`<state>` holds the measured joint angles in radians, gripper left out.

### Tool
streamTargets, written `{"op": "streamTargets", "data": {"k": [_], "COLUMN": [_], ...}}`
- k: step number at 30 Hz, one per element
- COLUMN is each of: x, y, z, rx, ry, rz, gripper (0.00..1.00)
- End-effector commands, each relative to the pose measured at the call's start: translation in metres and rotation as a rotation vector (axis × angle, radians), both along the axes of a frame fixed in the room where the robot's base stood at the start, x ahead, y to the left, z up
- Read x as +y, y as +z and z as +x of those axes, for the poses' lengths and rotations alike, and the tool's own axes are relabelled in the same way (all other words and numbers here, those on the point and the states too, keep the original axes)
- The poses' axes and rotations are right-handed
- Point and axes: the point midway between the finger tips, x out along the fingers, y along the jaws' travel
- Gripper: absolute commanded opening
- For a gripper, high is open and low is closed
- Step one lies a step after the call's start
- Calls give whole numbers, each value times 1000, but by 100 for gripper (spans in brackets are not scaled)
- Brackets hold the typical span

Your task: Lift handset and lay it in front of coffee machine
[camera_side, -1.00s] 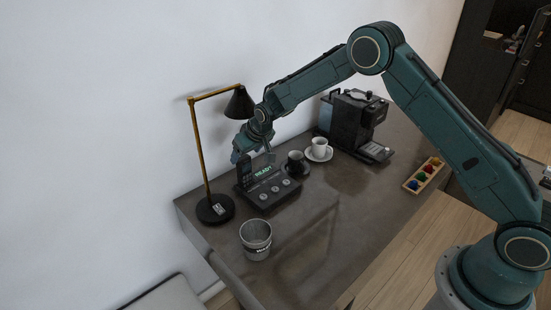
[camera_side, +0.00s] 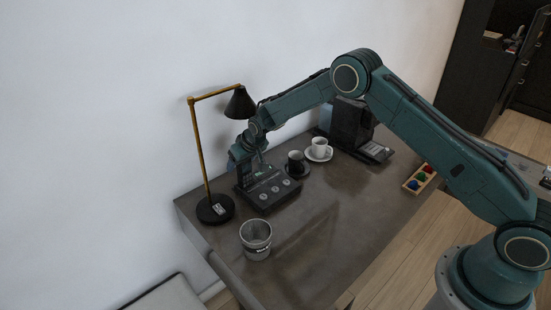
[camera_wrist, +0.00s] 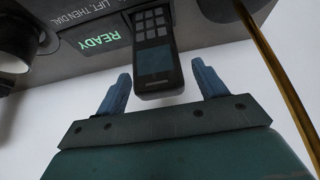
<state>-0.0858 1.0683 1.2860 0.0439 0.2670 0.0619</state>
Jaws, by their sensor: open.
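The black handset (camera_wrist: 155,60), with a grey keypad and small screen, stands in the phone base (camera_side: 268,192) near the wall. My gripper (camera_wrist: 162,76) is open, with one blue finger on each side of the handset's near end. The base also shows in the wrist view with a green READY display (camera_wrist: 101,38). The black coffee machine (camera_side: 350,125) stands farther right, partly behind my arm.
A brass lamp (camera_side: 199,150) stands close left of the gripper, its black shade near my wrist. A dark cup (camera_side: 296,162) and a white cup (camera_side: 319,146) on saucers stand between phone and coffee machine. The counter's right middle is clear.

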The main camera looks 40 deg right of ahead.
Motion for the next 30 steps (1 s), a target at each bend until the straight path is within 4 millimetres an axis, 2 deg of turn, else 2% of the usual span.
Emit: {"op": "streamTargets", "data": {"k": [19, 27, 29, 30], "x": [0, 0, 0, 0], "y": [-5, -5, -5, -4], "z": [3, 3, 3, 3], "rx": [0, 0, 0, -2], "ry": [0, 0, 0, 0], "rz": [0, 0, 0, 0], "gripper": [69, 16, 4, 3]}}
